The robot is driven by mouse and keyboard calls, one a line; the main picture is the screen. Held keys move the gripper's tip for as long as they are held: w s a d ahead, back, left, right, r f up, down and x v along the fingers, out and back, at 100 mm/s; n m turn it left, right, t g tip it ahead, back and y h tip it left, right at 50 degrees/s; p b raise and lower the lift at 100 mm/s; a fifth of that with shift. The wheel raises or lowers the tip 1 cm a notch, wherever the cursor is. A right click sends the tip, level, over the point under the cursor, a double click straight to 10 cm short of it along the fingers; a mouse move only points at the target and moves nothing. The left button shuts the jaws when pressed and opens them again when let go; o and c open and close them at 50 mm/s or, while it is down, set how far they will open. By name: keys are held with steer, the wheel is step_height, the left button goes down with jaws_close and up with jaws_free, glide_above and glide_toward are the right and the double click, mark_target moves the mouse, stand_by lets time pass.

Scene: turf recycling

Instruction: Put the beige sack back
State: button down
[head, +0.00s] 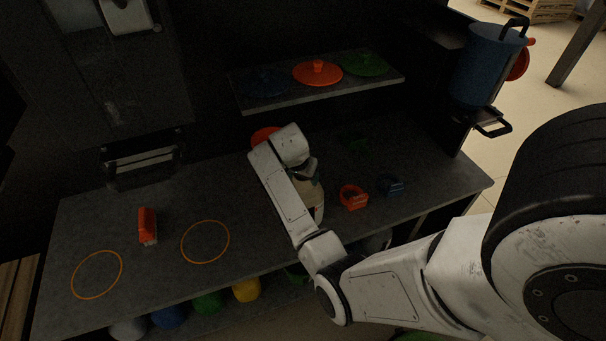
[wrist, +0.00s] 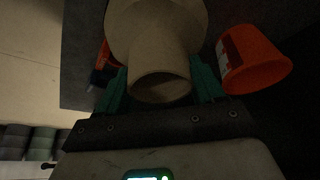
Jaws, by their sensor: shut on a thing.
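The beige sack (wrist: 160,50) fills the middle of the wrist view, with a narrow neck toward me and a wider body beyond. My gripper (wrist: 160,84) is shut on it, one green finger on each side of the neck. I cannot tell whether the sack touches the counter. Two thin orange rings mark the counter to the left, a far-left one (head: 97,274) and a nearer one (head: 205,242); both are empty.
An orange bucket (wrist: 255,62) stands close beside the sack. A red-orange block (head: 148,226) is between the rings. An orange item (head: 353,196) and a blue item (head: 390,185) lie right of my gripper. A shelf with lids (head: 318,73) hangs behind. A blue pot (head: 487,65) stands at the right.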

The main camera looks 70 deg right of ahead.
steer(key=shift+f, duration=0.25)
stand_by(0.6)
steer(key=shift+c, duration=2)
jaws_free()
steer(key=o, duration=0.3)
steer(key=shift+o, duration=0.2)
steer(key=shift+f, duration=0.15)
steer(key=v, duration=1.1)
steer(key=shift+b, duration=0.4)
